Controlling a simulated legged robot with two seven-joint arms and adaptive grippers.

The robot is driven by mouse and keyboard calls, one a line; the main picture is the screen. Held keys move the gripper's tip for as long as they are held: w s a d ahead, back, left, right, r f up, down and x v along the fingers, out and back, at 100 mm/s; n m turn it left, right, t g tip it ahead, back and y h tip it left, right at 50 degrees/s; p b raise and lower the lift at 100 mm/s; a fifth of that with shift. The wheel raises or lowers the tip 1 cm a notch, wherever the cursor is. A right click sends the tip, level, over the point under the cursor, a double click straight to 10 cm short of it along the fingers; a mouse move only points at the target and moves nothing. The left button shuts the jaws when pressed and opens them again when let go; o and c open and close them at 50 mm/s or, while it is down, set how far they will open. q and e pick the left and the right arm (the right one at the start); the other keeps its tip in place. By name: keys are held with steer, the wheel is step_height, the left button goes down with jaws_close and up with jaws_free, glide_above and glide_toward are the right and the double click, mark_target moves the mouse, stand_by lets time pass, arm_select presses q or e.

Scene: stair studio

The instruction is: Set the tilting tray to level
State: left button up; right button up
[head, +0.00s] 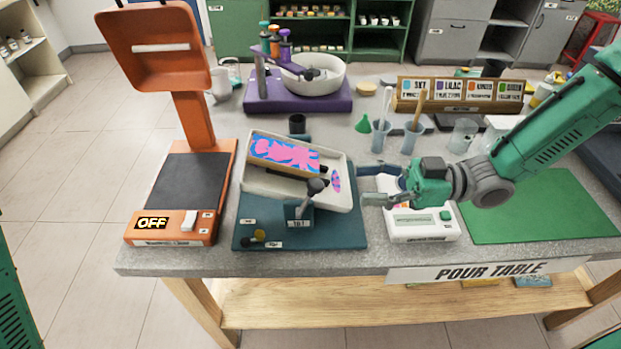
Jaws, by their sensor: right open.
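The tilting tray (262,185) is a cream, shallow tray on a teal base (345,236). It sits at a slant, its right end lower than its left. A block with a pink and blue painted top (284,153) lies in it, and a pink and blue patch shows on the tray floor to the right. A dark lever with a round knob (316,186) stands at the tray's front edge, above a small labelled block. My right gripper (367,185) is open and empty just right of the tray, its fingers pointing left toward it. My left gripper is not in view.
An orange stand (195,110) with a display reading OFF is on the left. A white device (420,228) lies under my right gripper. Blue cups (381,137) with sticks and a green funnel (363,124) stand behind. A green mat (545,210) at right is clear.

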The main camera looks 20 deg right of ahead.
mark_target(321, 184)
steer(key=x, duration=0.8)
steer(key=shift+w+f, duration=0.2)
steer(key=shift+w, duration=0.05)
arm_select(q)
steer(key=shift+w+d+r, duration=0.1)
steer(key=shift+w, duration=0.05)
arm_select(e)
steer(key=shift+w+a, duration=0.15)
steer(key=shift+a, duration=0.5)
